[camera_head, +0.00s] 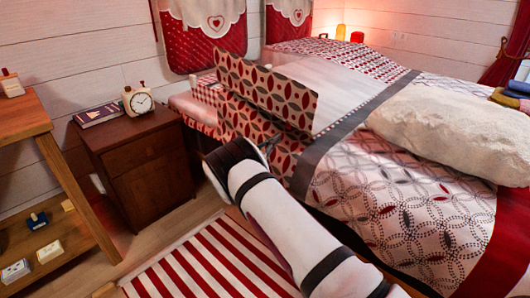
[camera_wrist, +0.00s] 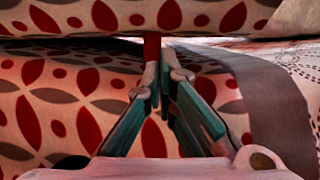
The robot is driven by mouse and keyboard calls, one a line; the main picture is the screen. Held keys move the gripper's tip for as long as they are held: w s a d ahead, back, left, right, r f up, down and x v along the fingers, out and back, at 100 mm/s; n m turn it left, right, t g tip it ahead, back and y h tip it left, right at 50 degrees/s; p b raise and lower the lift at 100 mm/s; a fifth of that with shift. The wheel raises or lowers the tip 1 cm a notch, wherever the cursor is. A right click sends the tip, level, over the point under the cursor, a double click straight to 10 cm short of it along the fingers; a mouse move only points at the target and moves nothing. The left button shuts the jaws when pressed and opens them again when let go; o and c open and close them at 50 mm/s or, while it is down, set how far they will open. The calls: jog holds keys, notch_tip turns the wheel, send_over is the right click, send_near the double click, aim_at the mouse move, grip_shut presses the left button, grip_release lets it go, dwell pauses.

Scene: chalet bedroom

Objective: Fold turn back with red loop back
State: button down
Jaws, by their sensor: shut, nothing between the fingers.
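The turn back (camera_head: 268,88) is a stiff-looking patterned flap with red and grey leaf shapes. It stands raised and tilted along the near left side of the bed, and it also spans the top of the wrist view (camera_wrist: 105,17). The red loop (camera_wrist: 152,46) shows in the wrist view as a short red strip below the flap's edge, right by the fingertips. My gripper (camera_head: 268,146) is at the bedside below the flap; in the wrist view its fingers (camera_wrist: 162,66) are shut and hold nothing. Whether they touch the loop cannot be told.
The bed's patterned cover (camera_head: 400,205) and a cream pillow-like bundle (camera_head: 450,130) lie to the right. A nightstand (camera_head: 140,155) with a clock (camera_head: 138,100) and a book (camera_head: 100,115) stands left. A wooden shelf (camera_head: 22,130) is at far left. A striped rug (camera_head: 215,265) covers the floor.

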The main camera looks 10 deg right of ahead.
aim_at(282, 126)
jog(key=shift+s+r+b, duration=0.15)
jog(key=shift+r, duration=0.7)
jog(key=shift+s+r+b, duration=0.1)
jog(key=shift+r+b, duration=0.05)
jog(key=shift+r, duration=0.7)
notch_tip(282, 126, up, 15)
jog(key=n+t+y+p, duration=0.1)
jog(key=n+p, duration=0.3)
jog(key=p, duration=0.5)
jog(key=shift+w+f+p, duration=0.15)
jog(key=shift+p, duration=0.15)
